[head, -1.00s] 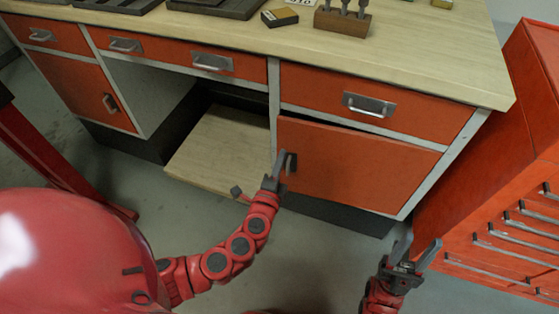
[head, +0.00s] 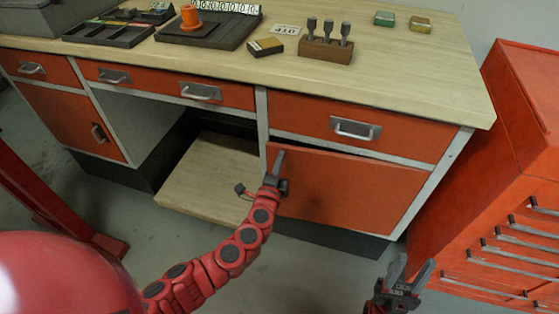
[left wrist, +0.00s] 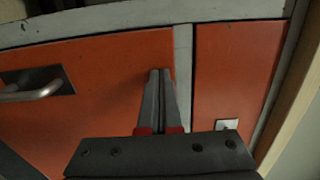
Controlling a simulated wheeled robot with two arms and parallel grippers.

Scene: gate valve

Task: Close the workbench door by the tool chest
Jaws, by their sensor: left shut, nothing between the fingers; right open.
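The orange workbench door (head: 350,190) is the one under the right-hand drawer, on the side toward the red tool chest (head: 490,160). A thin dark gap shows above its top edge, so it stands slightly ajar. My left gripper (head: 278,162) is shut and empty, at the door's left edge; whether it touches the door I cannot tell. It hides the area of the door's handle. In the left wrist view its fingertips (left wrist: 160,75) lie together in front of orange panels and a grey post. My right gripper (head: 405,272) is open and empty, low, in front of the tool chest.
The benchtop (head: 400,65) carries trays, a wooden block with metal tools (head: 326,48) and small boxes. An open bay with a wooden shelf board (head: 210,180) lies left of the door. Floor is clear between the door and my right gripper.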

